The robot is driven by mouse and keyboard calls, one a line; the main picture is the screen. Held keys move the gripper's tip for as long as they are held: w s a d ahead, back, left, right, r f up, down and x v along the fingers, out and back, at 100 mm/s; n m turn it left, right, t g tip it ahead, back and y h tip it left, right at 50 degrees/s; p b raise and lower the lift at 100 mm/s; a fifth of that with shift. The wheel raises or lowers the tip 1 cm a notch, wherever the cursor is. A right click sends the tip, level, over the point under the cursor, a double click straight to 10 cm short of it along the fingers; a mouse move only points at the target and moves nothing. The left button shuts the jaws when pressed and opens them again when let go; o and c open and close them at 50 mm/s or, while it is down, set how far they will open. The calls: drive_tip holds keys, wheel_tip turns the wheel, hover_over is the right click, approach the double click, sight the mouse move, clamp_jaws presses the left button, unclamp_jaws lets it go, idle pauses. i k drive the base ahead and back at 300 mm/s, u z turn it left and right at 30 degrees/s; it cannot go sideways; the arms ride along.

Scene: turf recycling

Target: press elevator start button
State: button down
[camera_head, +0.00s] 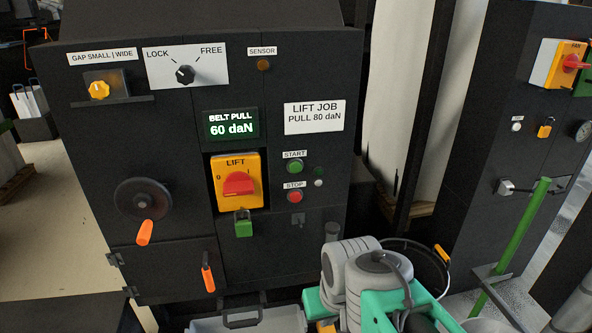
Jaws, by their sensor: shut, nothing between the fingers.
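The green START button (295,167) sits on the black machine panel, under a white START label (293,154). The red STOP button (295,196) is just below it. Left of both is the yellow LIFT switch plate (222,168) with a red handle (238,184) and marks 0 and I. A green padlock (244,228) hangs at the plate's lower edge. My grey and teal arm links show at the bottom right, below the buttons. My gripper cannot be made out in this view.
A display (231,124) reads BELT PULL 60 daN; a sign (314,117) reads LIFT JOB PULL 80 daN. A LOCK/FREE knob (185,74) is above. An orange-handled crank wheel (143,197) juts out left. A second cabinet (492,150) stands right. A grey bin (255,321) is below.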

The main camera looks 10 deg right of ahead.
sight(295, 166)
drive_tip(key=k, duration=1.2)
drive_tip(key=u, duration=0.75)
drive_tip(key=i, duration=1.55)
drive_tip(key=z, duration=0.25)
